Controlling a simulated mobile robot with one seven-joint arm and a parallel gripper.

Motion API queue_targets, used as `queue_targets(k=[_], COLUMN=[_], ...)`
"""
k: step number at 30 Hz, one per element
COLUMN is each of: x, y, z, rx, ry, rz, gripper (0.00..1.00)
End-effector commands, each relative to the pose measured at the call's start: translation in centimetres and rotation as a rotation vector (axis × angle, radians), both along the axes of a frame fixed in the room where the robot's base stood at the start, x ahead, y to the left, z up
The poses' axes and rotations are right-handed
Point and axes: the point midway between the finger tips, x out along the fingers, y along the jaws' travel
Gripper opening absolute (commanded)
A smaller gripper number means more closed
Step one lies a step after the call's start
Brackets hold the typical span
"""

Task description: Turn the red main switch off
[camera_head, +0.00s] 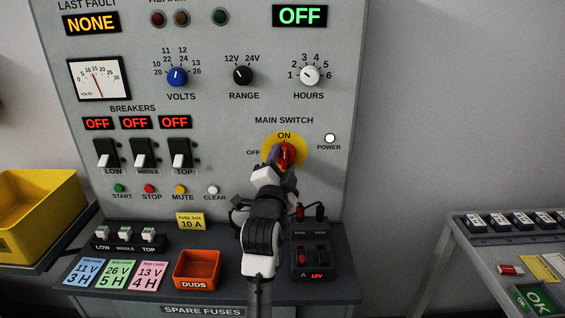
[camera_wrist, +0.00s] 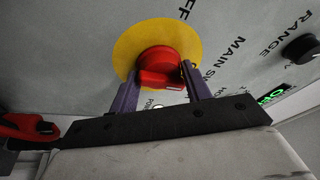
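The red main switch (camera_head: 286,152) is a round knob with a raised bar on a yellow disc (camera_head: 268,150). In the head view its pale mark points up toward ON. My gripper (camera_head: 282,164) is at the switch and hides its lower part. In the wrist view the red knob (camera_wrist: 160,65) sits between the two purple fingers of my gripper (camera_wrist: 160,85).
The grey panel (camera_head: 215,130) carries breakers, dials and small buttons. The white power lamp (camera_head: 330,138) is right of the switch. An orange duds bin (camera_head: 197,270) and a dark tester box (camera_head: 312,262) stand on the ledge below, close to my arm.

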Motion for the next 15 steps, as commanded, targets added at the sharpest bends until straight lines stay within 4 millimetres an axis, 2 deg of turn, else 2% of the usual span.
queue_targets(k=[2,15], x=[-0.02,-0.06], y=[-0.05,-0.08], z=[0.04,0.13], rx=[0.003,0.0], ry=[-0.002,-0.004], rz=[0.0,0.0], gripper=[0.24,0.24])
